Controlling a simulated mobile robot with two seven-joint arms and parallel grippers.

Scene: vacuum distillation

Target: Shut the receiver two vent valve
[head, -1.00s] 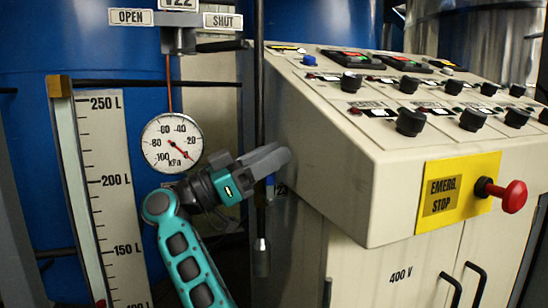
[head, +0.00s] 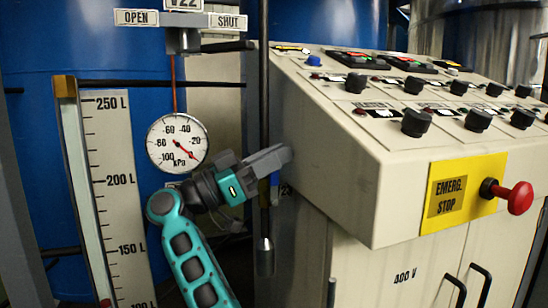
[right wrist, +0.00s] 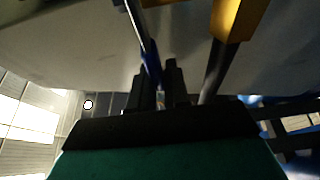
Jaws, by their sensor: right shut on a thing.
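My right gripper (head: 268,161) is in front of the left side of the cream control cabinet, next to a dark vertical rod (head: 264,90). Its fingers are closed on a small blue handle (head: 275,181), which looks like a valve lever. In the right wrist view the blue handle (right wrist: 152,68) shows between the dark fingers (right wrist: 160,88). The valve body is mostly hidden by the gripper. A sign plate marked V22 (head: 183,5) with OPEN (head: 136,17) and SHUT (head: 228,22) plates is higher up, left of the rod. My left gripper is not in view.
The control cabinet (head: 330,190) with knobs and a red emergency stop (head: 519,198) fills the right. A pressure gauge (head: 177,143), a litre scale (head: 115,180) and a blue vessel (head: 40,150) are at left.

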